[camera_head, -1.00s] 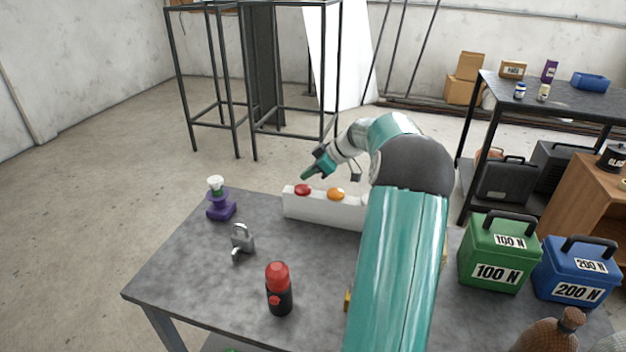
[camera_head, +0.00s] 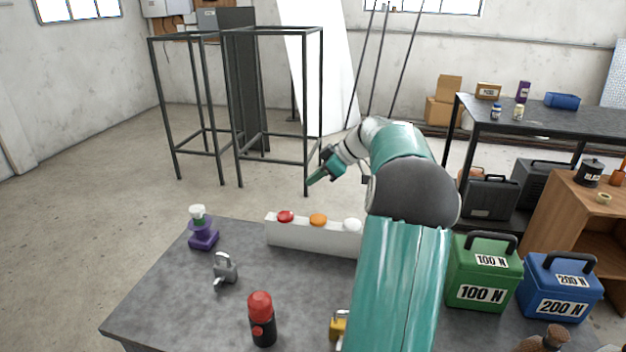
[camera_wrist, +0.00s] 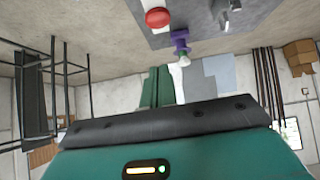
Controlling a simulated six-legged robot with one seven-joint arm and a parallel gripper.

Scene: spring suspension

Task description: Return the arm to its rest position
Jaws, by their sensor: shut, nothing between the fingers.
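My arm rises in teal and grey from the bottom of the head view and bends over toward the left. My gripper (camera_head: 318,178) is at its end, above and behind the white box with red, orange and white buttons (camera_head: 290,236). Its fingers are shut and empty, clear of the table.
Dark metal frames (camera_head: 235,110) stand behind. Open floor lies at left.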

